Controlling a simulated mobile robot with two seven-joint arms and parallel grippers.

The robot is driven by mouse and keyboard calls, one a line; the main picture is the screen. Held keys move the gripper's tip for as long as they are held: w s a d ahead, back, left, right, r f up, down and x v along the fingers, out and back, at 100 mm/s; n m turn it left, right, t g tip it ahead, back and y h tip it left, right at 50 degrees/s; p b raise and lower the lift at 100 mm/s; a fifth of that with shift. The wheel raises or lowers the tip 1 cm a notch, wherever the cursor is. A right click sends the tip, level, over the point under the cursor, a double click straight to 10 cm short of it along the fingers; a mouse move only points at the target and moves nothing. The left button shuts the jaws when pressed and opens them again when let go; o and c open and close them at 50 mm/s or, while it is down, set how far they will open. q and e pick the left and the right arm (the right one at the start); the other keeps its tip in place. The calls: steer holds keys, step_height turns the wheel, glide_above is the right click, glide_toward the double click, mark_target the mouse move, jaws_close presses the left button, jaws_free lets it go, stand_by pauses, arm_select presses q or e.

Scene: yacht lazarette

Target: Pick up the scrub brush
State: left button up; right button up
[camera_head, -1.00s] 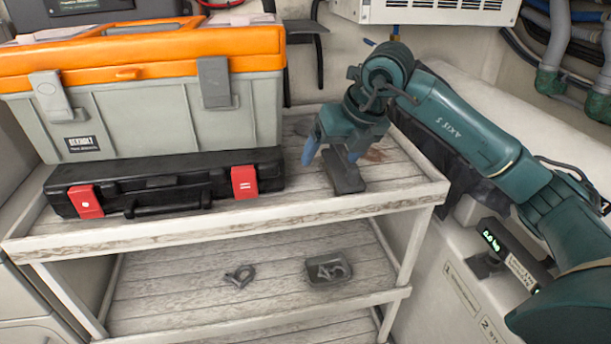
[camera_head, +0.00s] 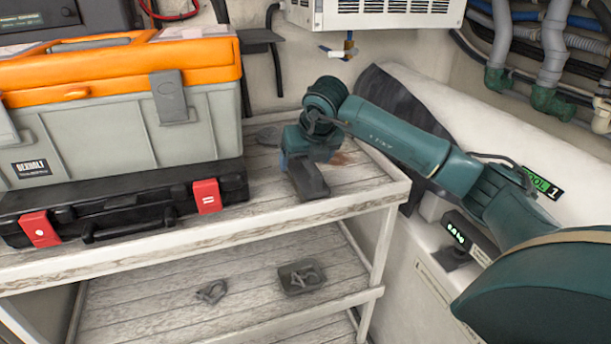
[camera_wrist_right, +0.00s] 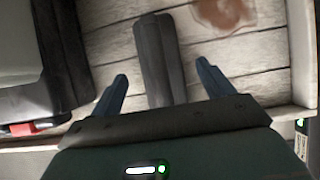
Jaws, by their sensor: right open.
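The scrub brush appears to be the dark grey, long block (camera_head: 309,180) on the top shelf, right of the black case. Its near end shows in the head view; my gripper hides the rest. In the right wrist view the block (camera_wrist_right: 158,50) runs lengthwise between the two blue fingers. My right gripper (camera_head: 297,160) is low over its far part, with fingers spread. The open jaws also show in the wrist view (camera_wrist_right: 162,74), one finger on each side, with gaps to the block. My left gripper is not in view.
A black case (camera_head: 130,212) with red latches lies left of the block, under a grey and orange toolbox (camera_head: 95,130). A wooden lip (camera_head: 335,208) edges the shelf. A wall-mounted white unit (camera_head: 390,12) hangs above. The lower shelf holds small grey items (camera_head: 302,277).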

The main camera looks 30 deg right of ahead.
mark_target(304, 170)
steer(key=shift+x, duration=1.35)
steer(key=shift+f, duration=0.2)
steer(key=c, duration=1.1)
steer(key=shift+r, duration=0.1)
steer(key=shift+c, duration=0.2)
step_height(304, 170, up, 10)
steer(key=shift+r, duration=0.1)
